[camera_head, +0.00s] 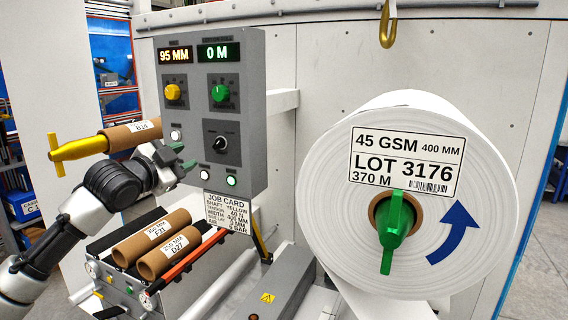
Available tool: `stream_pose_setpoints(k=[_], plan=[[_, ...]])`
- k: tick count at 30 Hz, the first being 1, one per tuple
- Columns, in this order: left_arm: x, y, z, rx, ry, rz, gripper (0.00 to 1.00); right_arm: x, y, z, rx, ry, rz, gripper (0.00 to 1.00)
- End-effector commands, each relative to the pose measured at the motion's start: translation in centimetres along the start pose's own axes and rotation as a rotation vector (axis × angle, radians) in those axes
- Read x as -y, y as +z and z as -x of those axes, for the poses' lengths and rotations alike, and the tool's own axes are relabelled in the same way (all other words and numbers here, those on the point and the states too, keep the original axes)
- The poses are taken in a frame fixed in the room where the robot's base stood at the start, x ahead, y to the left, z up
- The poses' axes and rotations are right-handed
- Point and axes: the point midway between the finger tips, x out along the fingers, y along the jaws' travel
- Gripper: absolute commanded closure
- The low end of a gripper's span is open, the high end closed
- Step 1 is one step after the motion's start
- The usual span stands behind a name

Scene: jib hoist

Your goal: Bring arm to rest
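My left arm comes in from the lower left. Its gripper (184,156) is in front of the left lower part of the grey control panel (249,155). Its two green-tipped fingers are apart with nothing visible between them. I cannot tell whether a finger touches the panel. The panel has a yellow knob (173,92), a green knob (220,93), a black selector (221,143) and small lit buttons. Its displays read 95 MM and 0 M. My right gripper is not in view.
A yellow shaft (77,150) carrying a cardboard core (125,135) lies behind my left wrist. Two cores (155,232) rest on a rack below. A large white roll (340,225) with a green chuck (394,228) stands right. A yellow hook (387,30) hangs above.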

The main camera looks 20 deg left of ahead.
Motion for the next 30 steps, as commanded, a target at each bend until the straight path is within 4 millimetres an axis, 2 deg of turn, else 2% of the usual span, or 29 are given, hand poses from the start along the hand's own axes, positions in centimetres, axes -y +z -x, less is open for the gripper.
stream_pose_setpoints(k=[2,5,8,11,15,20,24,26,30], plan=[[0.0,0.1,0.0,0.001,0.0,0.001,0.61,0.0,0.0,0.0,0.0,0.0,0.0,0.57],[-0.8,1.3,-0.7,0.018,0.006,0.021,0.61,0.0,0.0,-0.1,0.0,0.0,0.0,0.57],[-2.9,4.8,-2.1,0.066,0.017,0.073,0.61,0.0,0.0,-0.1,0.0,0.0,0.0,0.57],[-6.7,10.4,-3.9,0.146,0.034,0.144,0.61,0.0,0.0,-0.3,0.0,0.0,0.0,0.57],[-13.5,18.8,-4.9,0.278,0.063,0.237,0.61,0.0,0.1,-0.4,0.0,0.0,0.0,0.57],[-22.3,27.4,-3.7,0.428,0.106,0.316,0.61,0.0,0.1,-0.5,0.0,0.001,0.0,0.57],[-30.5,33.9,-0.9,0.559,0.152,0.369,0.61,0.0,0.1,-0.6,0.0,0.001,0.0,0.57],[-34.0,36.3,0.8,0.615,0.174,0.389,0.61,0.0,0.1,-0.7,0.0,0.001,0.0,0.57],[-42.3,41.1,5.9,0.742,0.232,0.424,0.61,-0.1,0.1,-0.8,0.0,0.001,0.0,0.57]])
